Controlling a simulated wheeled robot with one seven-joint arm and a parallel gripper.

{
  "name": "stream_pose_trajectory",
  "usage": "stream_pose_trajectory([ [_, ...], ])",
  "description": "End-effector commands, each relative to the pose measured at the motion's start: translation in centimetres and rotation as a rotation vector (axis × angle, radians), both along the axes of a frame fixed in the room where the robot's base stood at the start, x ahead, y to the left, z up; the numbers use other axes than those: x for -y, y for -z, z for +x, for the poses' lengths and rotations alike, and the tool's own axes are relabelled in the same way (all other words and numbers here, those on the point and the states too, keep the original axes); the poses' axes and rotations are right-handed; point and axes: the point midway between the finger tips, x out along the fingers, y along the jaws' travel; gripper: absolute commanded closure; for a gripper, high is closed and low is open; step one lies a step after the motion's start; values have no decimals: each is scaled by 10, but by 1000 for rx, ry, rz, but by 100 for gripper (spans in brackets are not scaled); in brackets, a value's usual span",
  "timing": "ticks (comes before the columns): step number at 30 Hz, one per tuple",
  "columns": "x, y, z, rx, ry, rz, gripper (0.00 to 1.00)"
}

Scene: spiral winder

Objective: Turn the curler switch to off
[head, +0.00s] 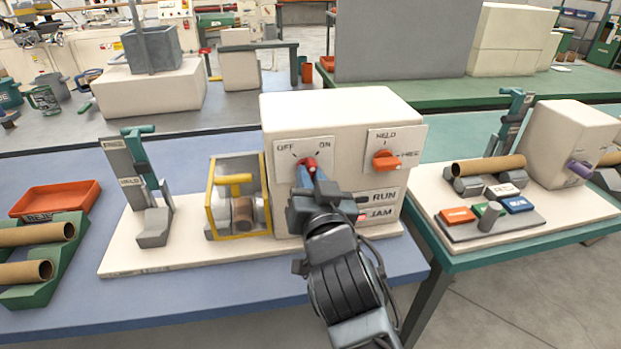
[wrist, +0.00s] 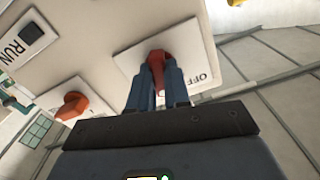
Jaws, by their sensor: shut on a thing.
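The curler switch is a red knob (head: 309,163) on a white plate at the upper left of the cream box's front. The plate is marked OFF on the left and ON on the right. In the wrist view the red knob (wrist: 157,60) sits between two blue fingers, with the OFF label (wrist: 206,78) beside it. My gripper (head: 306,175) is shut on the knob from the front, and its fingers hide the knob's lower part. I cannot tell clearly which mark the knob points to.
An orange HOLD/FREE knob (head: 386,160) is to the right on the same cream box (head: 340,108), pointing toward FREE. Below it are the RUN (head: 384,196) and JAM (head: 381,213) labels, with a red light beside JAM. A yellow-framed unit (head: 238,196) stands close on the left.

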Motion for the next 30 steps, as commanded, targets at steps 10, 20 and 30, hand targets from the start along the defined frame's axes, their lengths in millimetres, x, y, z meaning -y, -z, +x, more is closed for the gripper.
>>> stream_pose_trajectory([
  [10,1,-1,1,91,2,-318,100],
  [20,1,-2,1,176,2,-611,100],
  [30,1,-2,0,239,0,-831,100],
])
